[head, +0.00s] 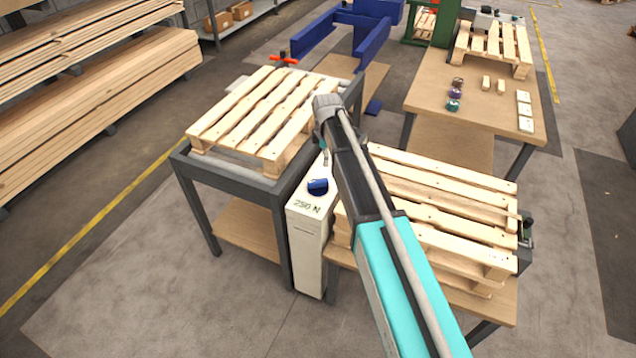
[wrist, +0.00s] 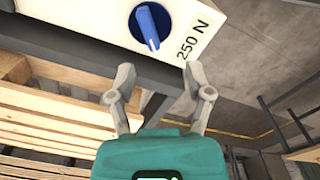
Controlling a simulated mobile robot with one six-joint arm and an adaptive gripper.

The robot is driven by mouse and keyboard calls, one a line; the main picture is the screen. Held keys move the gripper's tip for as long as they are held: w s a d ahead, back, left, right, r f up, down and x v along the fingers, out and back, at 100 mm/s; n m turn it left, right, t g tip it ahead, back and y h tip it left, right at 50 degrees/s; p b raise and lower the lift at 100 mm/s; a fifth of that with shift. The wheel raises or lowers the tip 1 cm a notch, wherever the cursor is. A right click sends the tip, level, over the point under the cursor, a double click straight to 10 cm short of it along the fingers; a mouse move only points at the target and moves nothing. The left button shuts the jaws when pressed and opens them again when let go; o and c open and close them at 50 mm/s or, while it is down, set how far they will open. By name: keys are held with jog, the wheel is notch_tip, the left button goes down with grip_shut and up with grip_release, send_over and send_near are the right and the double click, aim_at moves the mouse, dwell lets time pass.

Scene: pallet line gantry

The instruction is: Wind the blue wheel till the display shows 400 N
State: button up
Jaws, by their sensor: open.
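The blue wheel (head: 318,187) sits on top of a narrow white cabinet (head: 308,232) between two pallet tables. In the wrist view the blue wheel (wrist: 151,26) shows a lighter raised grip bar. The display (head: 307,207) beside it reads 250 N, and the same reading shows in the wrist view (wrist: 193,40). My gripper (wrist: 158,80) is open and empty, its two fingers apart and pointing toward the cabinet, short of the wheel in the picture.
A pallet (head: 250,118) lies on the grey-framed table left of the cabinet. Stacked pallets (head: 440,215) stand to the right. A wooden table (head: 475,100) with small coloured items and blocks is behind. Open floor lies in front of the cabinet.

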aim_at(318, 180)
jog(key=shift+w+a+f+n, duration=0.1)
jog(key=shift+w+a+n, duration=0.9)
jog(key=shift+a+n, duration=0.3)
jog(key=shift+f, duration=0.15)
notch_tip(318, 180, down, 14)
jog(key=b, duration=1.4)
jog(key=shift+r, duration=0.25)
grip_shut()
